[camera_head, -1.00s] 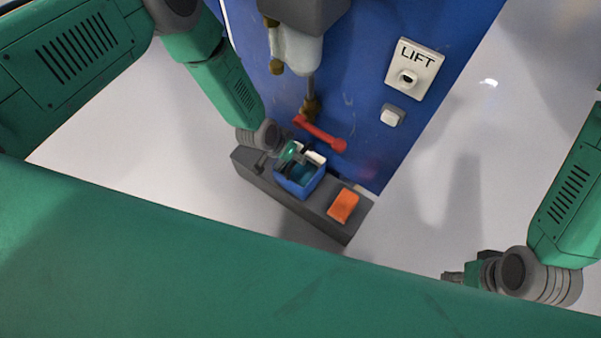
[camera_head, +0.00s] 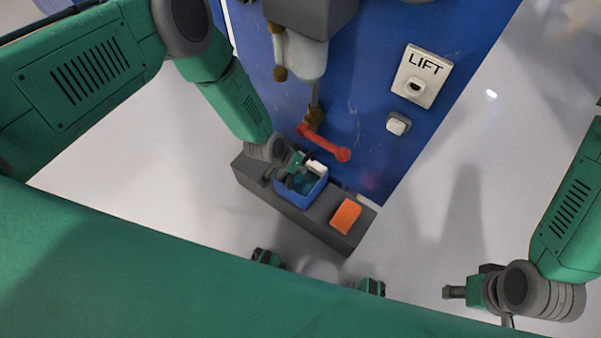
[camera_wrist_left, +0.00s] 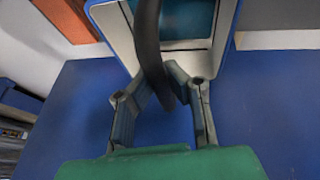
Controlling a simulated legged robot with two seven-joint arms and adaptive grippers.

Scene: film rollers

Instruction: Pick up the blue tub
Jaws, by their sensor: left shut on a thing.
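The blue tub (camera_head: 293,197) sits at the grey ledge in front of the blue panel in the head view, with a teal inside. My left gripper (camera_head: 296,180) is at its top and covers part of the rim. In the left wrist view, the tub's blue and pale wall (camera_wrist_left: 118,32) fills the top. A dark curved strap, seemingly its handle, runs down between the fingers of my left gripper (camera_wrist_left: 160,84), which is shut on it. My right gripper (camera_head: 453,292) hangs at the lower right, far from the tub; its fingers are too small to judge.
The grey ledge (camera_head: 330,235) carries an orange block (camera_head: 346,215) right of the tub. A red lever (camera_head: 325,143) is just above the tub. A LIFT sign (camera_head: 420,76) and a white button (camera_head: 398,124) are on the blue panel (camera_head: 365,95). The floor to the right is clear.

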